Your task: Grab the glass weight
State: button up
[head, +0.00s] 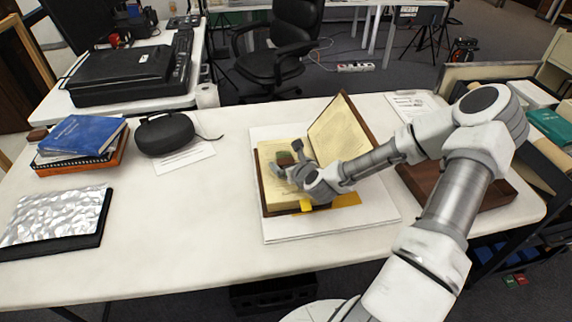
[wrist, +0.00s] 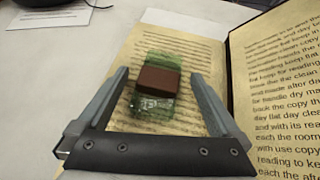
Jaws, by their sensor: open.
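The glass weight (wrist: 153,108) is a clear, greenish block on the left page of an open book (wrist: 105,105). A brown block (wrist: 158,81) shows at its middle and appears to rest on it. My gripper (wrist: 160,74) is open, with one finger on each side of the weight in the wrist view and nothing held. Whether the fingers are level with the weight or above it I cannot tell. In the head view my gripper (head: 289,160) is over the left page, with the glass weight (head: 286,161) partly hidden behind it.
The book (head: 343,135) lies on a white board (head: 272,232), its right side propped up beside my gripper. A dark case (head: 165,133), a blue book (head: 80,135) and a silvery sheet (head: 55,214) lie left. A brown box (head: 420,180) is right.

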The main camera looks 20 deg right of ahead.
jog(key=shift+c, duration=0.2)
grip_shut()
dwell(0.3)
